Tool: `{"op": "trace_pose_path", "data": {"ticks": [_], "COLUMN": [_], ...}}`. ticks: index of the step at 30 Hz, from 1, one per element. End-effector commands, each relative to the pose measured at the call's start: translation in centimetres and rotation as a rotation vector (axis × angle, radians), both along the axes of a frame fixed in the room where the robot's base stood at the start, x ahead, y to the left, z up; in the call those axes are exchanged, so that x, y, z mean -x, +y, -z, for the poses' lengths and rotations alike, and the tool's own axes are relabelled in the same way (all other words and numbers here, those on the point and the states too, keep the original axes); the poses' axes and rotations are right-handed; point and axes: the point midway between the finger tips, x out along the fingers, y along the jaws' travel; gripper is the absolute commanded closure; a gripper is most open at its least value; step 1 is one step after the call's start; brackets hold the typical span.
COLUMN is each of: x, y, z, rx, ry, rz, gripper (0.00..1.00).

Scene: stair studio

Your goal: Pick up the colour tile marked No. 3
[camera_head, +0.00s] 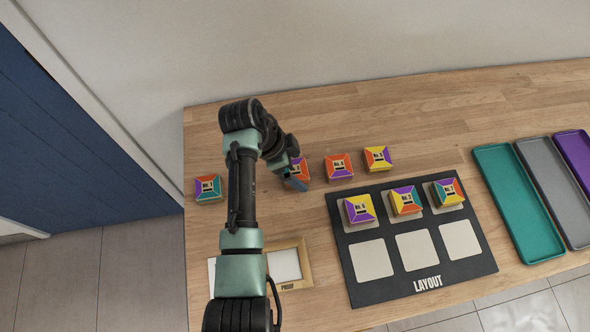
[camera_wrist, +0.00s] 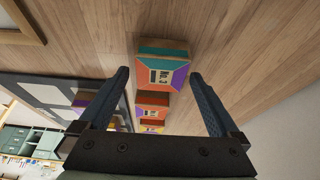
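The colour tile marked No. 3 (camera_wrist: 163,70) is a small block with a teal, orange and purple top. In the head view the tile beside my gripper (camera_head: 301,168) appears to be this one, partly hidden by my wrist. My gripper (camera_wrist: 159,74) is open and empty, with one finger towards each side of the tile. I cannot tell how high the fingertips are above the table.
Two more tiles (camera_head: 338,166) (camera_head: 377,158) continue the row to the right. Another tile (camera_head: 208,189) lies at the left edge. A black layout board (camera_head: 425,284) holds three tiles in its back row. A proof frame (camera_head: 305,266) and several long trays (camera_head: 515,205) are on the table.

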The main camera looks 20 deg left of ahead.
Motion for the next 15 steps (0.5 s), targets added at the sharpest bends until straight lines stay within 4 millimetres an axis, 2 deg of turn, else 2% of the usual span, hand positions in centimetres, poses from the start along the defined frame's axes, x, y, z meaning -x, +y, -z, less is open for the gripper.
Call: {"op": "trace_pose_path", "data": {"ticks": [1,2,13,15], "x": [0.0,0.0,0.01,-0.01], "y": [0.0,0.0,0.01,0.02], "z": [-0.01,-0.01,-0.04,-0.06], "rx": [0.0,0.0,0.0,0.0], "ry": [0.0,0.0,0.0,0.0], "rz": [0.0,0.0,0.0,0.0], "gripper": [0.13,0.18,0.85,0.85]}}
